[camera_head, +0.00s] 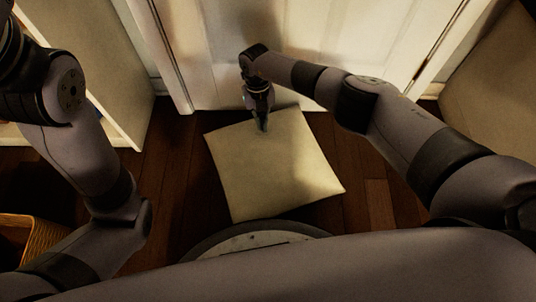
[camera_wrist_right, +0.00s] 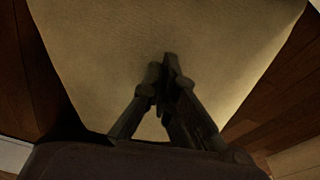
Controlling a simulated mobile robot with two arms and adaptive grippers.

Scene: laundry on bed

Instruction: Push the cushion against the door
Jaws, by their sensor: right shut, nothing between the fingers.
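A square cream cushion (camera_head: 277,168) lies on the dark wooden floor, slightly turned, in front of the white door (camera_head: 295,40). Its far right corner is close to the foot of the door; I cannot tell if they touch. My right gripper (camera_head: 263,126) is shut and empty, pointing down at the far part of the cushion. In the right wrist view the shut fingers (camera_wrist_right: 170,62) are over the cushion (camera_wrist_right: 215,40), and contact is unclear. My left arm comes in at the left, but its gripper is not in view.
A pale cabinet or shelf (camera_head: 85,60) stands at the left, and a wicker basket (camera_head: 45,238) is at the lower left. A pale panel (camera_head: 495,80) stands at the right. Bare floor (camera_head: 170,175) shows on both sides of the cushion.

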